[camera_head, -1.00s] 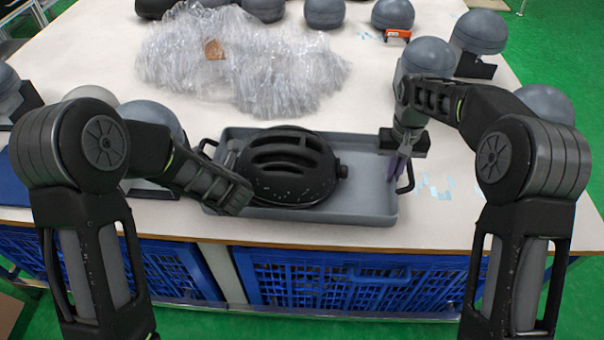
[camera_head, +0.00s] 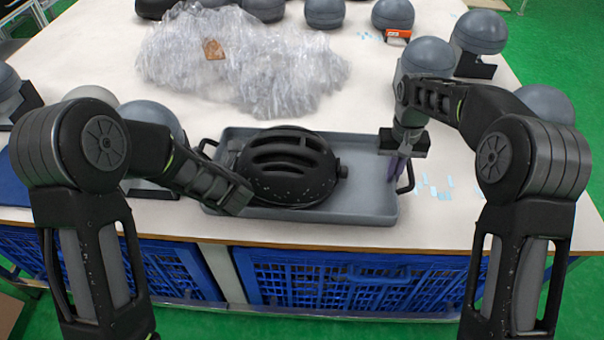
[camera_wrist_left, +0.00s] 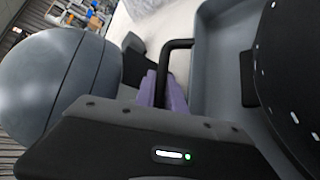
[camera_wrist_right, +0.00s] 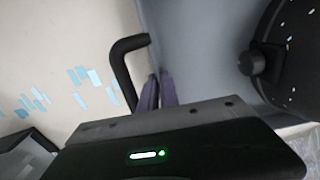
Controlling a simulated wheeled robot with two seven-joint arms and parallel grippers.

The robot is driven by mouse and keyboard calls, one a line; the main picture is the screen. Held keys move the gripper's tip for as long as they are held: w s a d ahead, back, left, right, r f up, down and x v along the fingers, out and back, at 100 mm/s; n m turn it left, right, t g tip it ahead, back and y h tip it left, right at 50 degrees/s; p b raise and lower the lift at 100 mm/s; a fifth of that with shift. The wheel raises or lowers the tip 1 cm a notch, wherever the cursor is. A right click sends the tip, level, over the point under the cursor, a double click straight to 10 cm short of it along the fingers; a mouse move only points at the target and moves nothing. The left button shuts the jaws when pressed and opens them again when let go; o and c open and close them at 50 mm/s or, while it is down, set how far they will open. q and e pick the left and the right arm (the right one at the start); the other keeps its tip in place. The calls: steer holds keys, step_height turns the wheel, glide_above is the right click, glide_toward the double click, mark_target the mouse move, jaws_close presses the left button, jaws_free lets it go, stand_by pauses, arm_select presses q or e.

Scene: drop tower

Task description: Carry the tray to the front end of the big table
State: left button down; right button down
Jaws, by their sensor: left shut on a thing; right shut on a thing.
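The grey tray (camera_head: 352,208) is near the table's front edge, with a black handle at each end. A black slotted helmet-like thing (camera_head: 289,167) lies in it, left of its middle. My right gripper (camera_head: 397,168) is at the tray's right end, its purple fingers together at the rim beside the handle; they also show in the right wrist view (camera_wrist_right: 160,92). My left gripper's fingers (camera_wrist_left: 166,94) are closed at the left handle (camera_wrist_left: 168,58) in the left wrist view; the wrist mostly hides them in the head view. I cannot tell whether the tray touches the table.
The big white table (camera_head: 450,212) carries a heap of clear plastic wrap (camera_head: 240,60) behind the tray. Several grey domes stand at the back and both sides, one close behind my right gripper (camera_head: 425,55). Blue crates (camera_head: 350,285) sit below the front edge.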

arm_select(q)
steer(key=shift+r, duration=0.2)
arm_select(e)
steer(key=shift+r, duration=0.25)
